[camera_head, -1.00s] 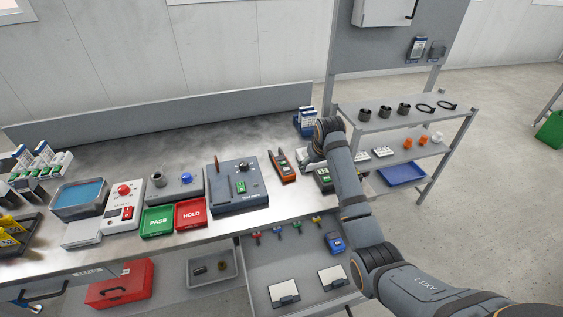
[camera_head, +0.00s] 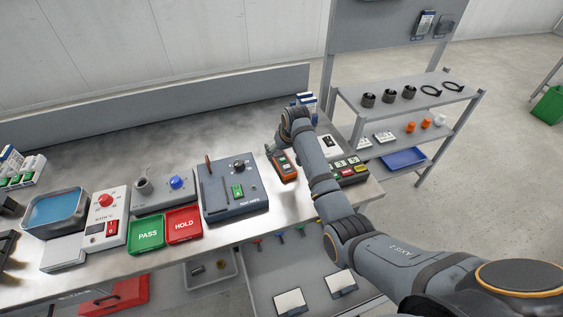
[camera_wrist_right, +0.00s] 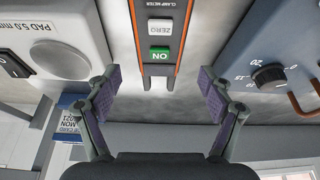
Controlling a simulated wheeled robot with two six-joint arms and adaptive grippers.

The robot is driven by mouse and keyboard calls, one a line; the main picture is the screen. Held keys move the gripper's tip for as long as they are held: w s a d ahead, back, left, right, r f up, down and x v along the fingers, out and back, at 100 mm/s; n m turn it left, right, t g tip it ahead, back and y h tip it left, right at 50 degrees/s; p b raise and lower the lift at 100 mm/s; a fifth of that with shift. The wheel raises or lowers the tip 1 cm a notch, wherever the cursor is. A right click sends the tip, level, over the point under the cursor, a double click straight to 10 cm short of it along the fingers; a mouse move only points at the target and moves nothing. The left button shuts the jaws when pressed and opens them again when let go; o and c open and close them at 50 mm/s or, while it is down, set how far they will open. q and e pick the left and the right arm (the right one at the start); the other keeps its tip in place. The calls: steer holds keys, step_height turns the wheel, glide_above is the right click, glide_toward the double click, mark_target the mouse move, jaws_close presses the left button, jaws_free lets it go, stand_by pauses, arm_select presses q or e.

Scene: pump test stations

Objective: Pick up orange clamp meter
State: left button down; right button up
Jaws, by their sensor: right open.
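The orange clamp meter (camera_head: 286,168) with a dark face lies on the steel bench, right of the dark blue-grey test unit (camera_head: 233,189). In the right wrist view, the clamp meter (camera_wrist_right: 161,30) shows a grey ZERO button and a green ON button, seen upside down. My right gripper (camera_wrist_right: 158,86) is open and empty, with its purple-padded fingers on either side of the meter's line and apart from it. In the head view, my right wrist is above the meter's upper end and hides part of it. My left gripper is not in view.
A white-faced device (camera_head: 328,146) and a dark unit with coloured buttons (camera_head: 350,172) sit close right of the meter. Green PASS (camera_head: 147,234) and red HOLD (camera_head: 184,225) trays are at the bench front. A shelf rack (camera_head: 404,106) stands at the right.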

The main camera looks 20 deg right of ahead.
mark_target(282, 158)
steer(key=shift+f, duration=0.7)
steer(key=x, duration=0.2)
steer(key=shift+w+f, duration=0.1)
steer(key=shift+f, duration=0.3)
steer(key=shift+w+f, duration=0.25)
steer(key=shift+f, duration=0.15)
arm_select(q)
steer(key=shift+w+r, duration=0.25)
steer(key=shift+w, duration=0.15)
arm_select(e)
steer(key=shift+s+r, duration=0.1)
steer(key=shift+c, duration=0.3)
steer(key=shift+c, duration=1.3)
steer(key=c, duration=1.1)
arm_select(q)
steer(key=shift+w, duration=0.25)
arm_select(e)
steer(key=shift+r, duration=0.1)
